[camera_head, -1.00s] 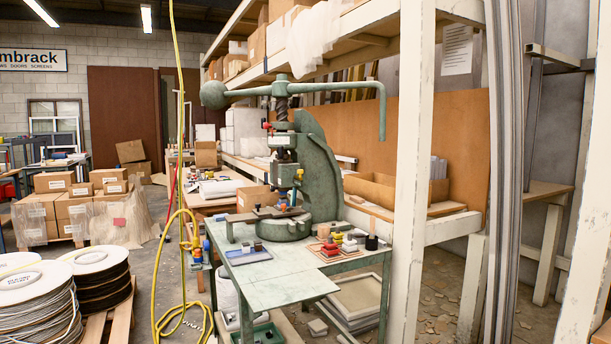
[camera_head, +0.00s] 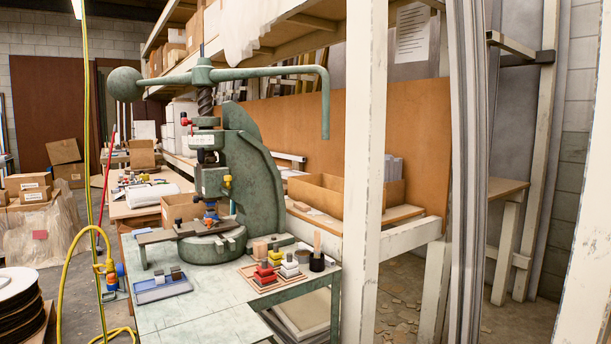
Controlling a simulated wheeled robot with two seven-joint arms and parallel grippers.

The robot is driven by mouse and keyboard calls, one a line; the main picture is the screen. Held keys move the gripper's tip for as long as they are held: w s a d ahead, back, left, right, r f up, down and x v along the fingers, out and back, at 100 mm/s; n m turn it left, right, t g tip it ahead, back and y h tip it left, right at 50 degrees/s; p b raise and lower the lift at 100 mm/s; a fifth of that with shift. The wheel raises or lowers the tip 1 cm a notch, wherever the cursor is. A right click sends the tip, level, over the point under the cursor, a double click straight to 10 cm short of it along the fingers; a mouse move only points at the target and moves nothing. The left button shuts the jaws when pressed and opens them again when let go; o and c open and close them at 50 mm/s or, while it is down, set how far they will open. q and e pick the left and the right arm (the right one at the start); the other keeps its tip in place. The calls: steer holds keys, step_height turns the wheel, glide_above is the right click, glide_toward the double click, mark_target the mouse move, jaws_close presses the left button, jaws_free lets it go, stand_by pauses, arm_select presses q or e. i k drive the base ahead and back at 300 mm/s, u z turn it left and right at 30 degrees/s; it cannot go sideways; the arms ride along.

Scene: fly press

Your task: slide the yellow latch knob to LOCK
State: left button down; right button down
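The green fly press (camera_head: 250,185) stands on the green work table (camera_head: 165,318), with its ball-ended lever arm across the top. A red knob (camera_head: 184,121) sits higher on the head. Neither of my grippers is in view.
A tray of coloured stacked blocks (camera_head: 266,275) and a dark pot (camera_head: 317,261) stand right of the press. A blue-grey tray (camera_head: 162,287) lies front left. A white post (camera_head: 362,160) rises on the right. A yellow hose (camera_head: 68,275) hangs left. The table's front is clear.

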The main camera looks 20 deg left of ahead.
mark_target(227, 178)
steer(key=u, duration=0.05)
steer(key=i, duration=1.05)
steer(key=u, duration=1.2)
steer(key=i, duration=0.7)
steer(key=u, duration=0.75)
